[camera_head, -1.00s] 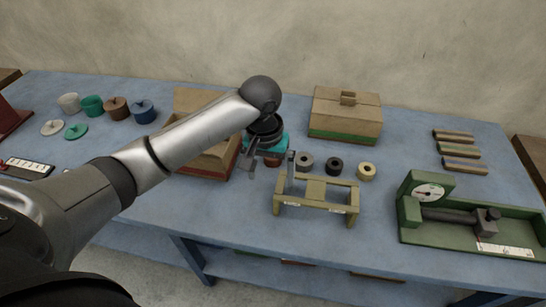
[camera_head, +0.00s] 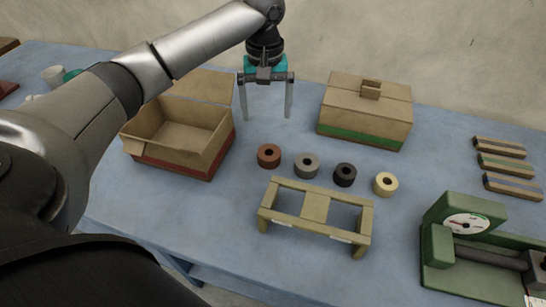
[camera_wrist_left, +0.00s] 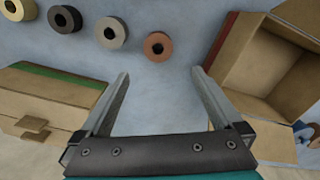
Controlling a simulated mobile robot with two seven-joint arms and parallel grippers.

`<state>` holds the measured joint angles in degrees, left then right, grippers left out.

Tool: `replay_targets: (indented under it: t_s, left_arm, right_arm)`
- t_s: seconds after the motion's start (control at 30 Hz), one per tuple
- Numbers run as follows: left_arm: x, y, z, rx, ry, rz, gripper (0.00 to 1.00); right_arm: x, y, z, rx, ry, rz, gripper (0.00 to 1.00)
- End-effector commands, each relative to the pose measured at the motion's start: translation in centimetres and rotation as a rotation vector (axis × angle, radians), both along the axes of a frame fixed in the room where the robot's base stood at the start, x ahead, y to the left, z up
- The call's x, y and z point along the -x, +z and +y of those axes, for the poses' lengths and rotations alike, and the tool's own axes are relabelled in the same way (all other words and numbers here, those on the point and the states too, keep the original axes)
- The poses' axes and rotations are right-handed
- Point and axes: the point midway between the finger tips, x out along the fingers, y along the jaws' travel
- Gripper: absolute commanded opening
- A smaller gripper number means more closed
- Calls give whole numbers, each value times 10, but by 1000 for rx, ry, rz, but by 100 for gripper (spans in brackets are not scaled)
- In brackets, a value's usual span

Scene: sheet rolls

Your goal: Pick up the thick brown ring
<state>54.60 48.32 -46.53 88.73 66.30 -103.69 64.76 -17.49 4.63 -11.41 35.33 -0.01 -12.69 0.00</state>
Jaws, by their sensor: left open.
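The thick brown ring (camera_head: 269,156) is a reddish-brown roll with a dark centre hole, lying flat on the blue table at the left end of a row of rolls. It also shows in the left wrist view (camera_wrist_left: 158,46), beyond my fingertips and between their lines. My left gripper (camera_head: 267,117) is open and empty, fingers pointing down, behind the brown ring and apart from it. The open fingers show in the left wrist view (camera_wrist_left: 160,74). My right gripper is not in view.
A grey roll (camera_head: 307,165), a black roll (camera_head: 345,175) and a cream roll (camera_head: 386,184) continue the row. An open cardboard box (camera_head: 178,160) stands left, a closed box (camera_head: 366,128) behind right. A wooden frame (camera_head: 362,215) stands in front; a green gauge (camera_head: 437,247) is at right.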

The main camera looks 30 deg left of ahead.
Motion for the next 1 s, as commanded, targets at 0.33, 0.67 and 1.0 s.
replay_targets:
  t_s: [0.33,0.67,1.0]
  left_arm:
    - [1,-73,0,-1,-1,3,100]
    - [0,-98,-1,-1,-2,1,100]
    - [-1,-143,-4,-3,-1,3,100]
  right_arm:
    - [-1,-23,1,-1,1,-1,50]
    - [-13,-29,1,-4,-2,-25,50]
    - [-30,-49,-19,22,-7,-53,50]
